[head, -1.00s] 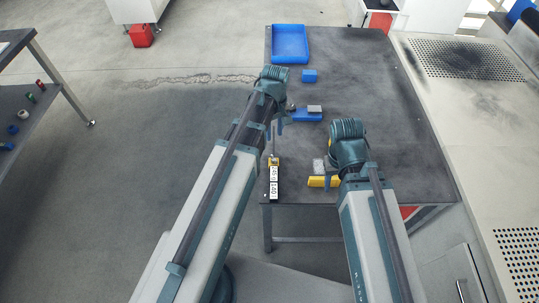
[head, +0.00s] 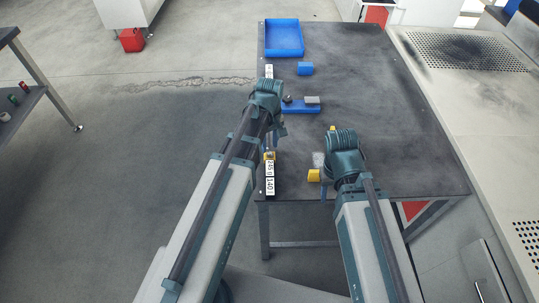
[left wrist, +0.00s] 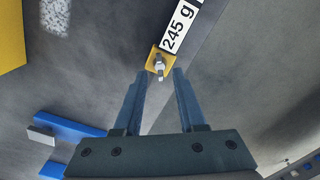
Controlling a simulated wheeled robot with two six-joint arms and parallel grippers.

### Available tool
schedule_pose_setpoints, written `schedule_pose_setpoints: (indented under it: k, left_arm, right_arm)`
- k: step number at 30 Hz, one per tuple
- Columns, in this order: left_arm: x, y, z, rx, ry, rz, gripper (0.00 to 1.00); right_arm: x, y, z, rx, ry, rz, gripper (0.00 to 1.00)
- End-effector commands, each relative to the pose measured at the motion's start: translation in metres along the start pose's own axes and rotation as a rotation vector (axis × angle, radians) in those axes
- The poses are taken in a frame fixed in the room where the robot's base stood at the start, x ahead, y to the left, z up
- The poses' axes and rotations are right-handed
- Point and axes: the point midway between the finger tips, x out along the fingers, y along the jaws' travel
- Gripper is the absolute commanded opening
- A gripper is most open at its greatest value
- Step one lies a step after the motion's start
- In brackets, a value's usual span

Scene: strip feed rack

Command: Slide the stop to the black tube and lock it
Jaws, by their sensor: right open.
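The stop (head: 269,156) is a small yellow slider on the rail at the table's left edge, at the far end of the labels "245 g" and "140". In the left wrist view the stop (left wrist: 153,61) carries a metal screw with a small lever (left wrist: 160,69). My left gripper (left wrist: 158,76) is open and empty, its fingertips to either side of the lever and just short of it. In the head view my left gripper (head: 280,130) hangs beyond the stop. My right gripper (head: 324,189) is open beside a yellow block (head: 314,175). I cannot make out a black tube for certain.
A blue tray (head: 284,54) and a small blue block (head: 305,68) are at the table's far end. A blue holder (head: 300,108) with a grey block (head: 312,100) lies nearer. A speckled block (head: 318,159) is by my right gripper. The table's right side is clear.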

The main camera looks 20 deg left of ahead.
Motion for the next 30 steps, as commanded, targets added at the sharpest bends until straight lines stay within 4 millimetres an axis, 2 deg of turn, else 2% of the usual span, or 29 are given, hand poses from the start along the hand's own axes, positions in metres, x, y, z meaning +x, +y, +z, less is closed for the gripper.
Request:
schedule_pose_setpoints:
  k: [1,4,15,17,22,30]
  left_arm:
    - [0.013,0.000,0.000,0.000,0.000,0.000,0.40]
    - [0.021,0.000,0.000,0.000,0.000,0.000,0.40]
    - [0.024,0.000,0.000,0.000,0.000,0.000,0.40]
    - [0.024,0.000,0.000,0.000,0.000,0.000,0.31]
    - [0.024,0.000,0.000,0.000,0.000,0.000,0.00]
    - [0.024,0.000,0.000,0.000,0.000,0.000,0.00]
  right_arm:
    - [0.013,-0.001,-0.001,0.000,0.000,0.000,0.50]
    - [0.021,-0.002,-0.001,0.000,0.000,0.000,0.50]
    - [0.024,-0.002,-0.001,0.000,0.000,0.000,0.50]
    - [0.024,-0.002,-0.001,0.000,0.000,0.000,0.50]
    - [0.024,-0.002,-0.001,0.000,0.000,0.000,0.50]
    - [0.024,-0.002,-0.001,0.000,0.000,0.000,0.50]
